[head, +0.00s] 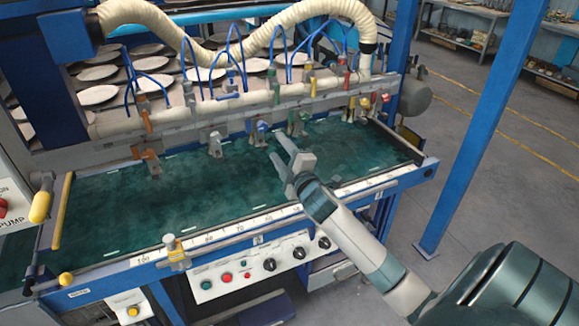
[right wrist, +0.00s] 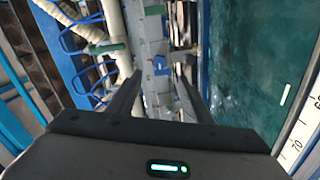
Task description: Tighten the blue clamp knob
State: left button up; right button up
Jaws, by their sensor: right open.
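The blue clamp knob (head: 261,126) appears on the row of clamps along the machine's rail, just beyond my right fingertips in the head view. In the right wrist view a blue knob (right wrist: 160,66) shows ahead, between the two fingers. My right gripper (head: 276,148) is open and reaches over the green bed toward the rail. Its two dark fingers (right wrist: 160,74) stand apart on either side of the knob's line of sight. I cannot tell any contact with the knob. My left gripper is not in view.
Other clamps with orange (head: 147,154), green (head: 276,90) and red knobs line the rail (head: 190,132). Blue hoses and a ribbed cream duct (head: 283,16) hang above it. The green bed (head: 130,210) is mostly clear. A blue post (head: 480,120) stands at the right.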

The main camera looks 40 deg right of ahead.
jog(key=b+v, duration=0.1)
jog(key=v, duration=0.5)
jog(key=shift+s, duration=0.2)
jog(key=shift+a+f, duration=0.1)
jog(key=s+a+f+m+g, duration=0.2)
jog(key=s+f, duration=0.1)
jog(key=f, duration=0.2)
jog(key=s+a+f+m+g, duration=0.1)
jog(key=s+a+f+g, duration=0.15)
jog(key=f, duration=0.35)
jog(key=s+a+f+m+g+y, duration=0.1)
jog(key=s+a+f+m+g, duration=0.15)
jog(key=s+a+f, duration=0.55)
jog(key=s+a+f+m+g+y, duration=0.2)
jog(key=s+a+f+g, duration=0.15)
jog(key=s, duration=0.75)
jog(key=s+a+f+m+g+y, duration=0.1)
jog(key=s+a+f+m+g, duration=0.35)
jog(key=s, duration=0.55)
notch_tip(320, 180, down, 28)
jog(key=s+a+n, duration=0.1)
jog(key=n, duration=0.1)
jog(key=s+d+f+g, duration=0.1)
jog(key=s+d+f, duration=0.1)
jog(key=s+f, duration=1.6)
jog(key=shift+s+d+f+g+b, duration=0.25)
jog(key=shift+s+d+g+b, duration=0.05)
jog(key=shift+d, duration=0.1)
